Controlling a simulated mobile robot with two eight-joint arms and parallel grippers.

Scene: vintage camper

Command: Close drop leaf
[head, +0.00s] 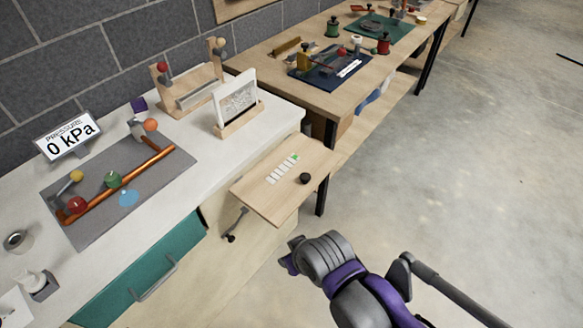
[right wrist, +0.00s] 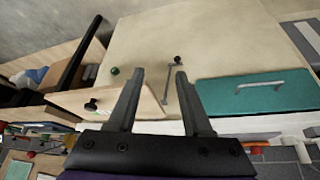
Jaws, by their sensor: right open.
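The drop leaf (head: 262,192) is a light wooden board sticking out from the end of the white counter; it looks roughly level. It bears a black knob (head: 304,178) and a row of pale strips with a green mark. Below it is a metal bracket (head: 239,221) with a dark knob. In the right wrist view, the leaf (right wrist: 125,108) is left of and partly behind my fingers, and the bracket (right wrist: 167,82) shows between them. My right gripper (right wrist: 160,71) is open and empty, apart from both. My left gripper is not in view.
A teal drawer (head: 165,262) with a bar handle is left of the bracket. The white counter (head: 270,121) holds a picture stand and a pipe rig on a grey mat (head: 75,222). A wooden bench (head: 287,75) stands behind the leaf. Floor at the right is clear.

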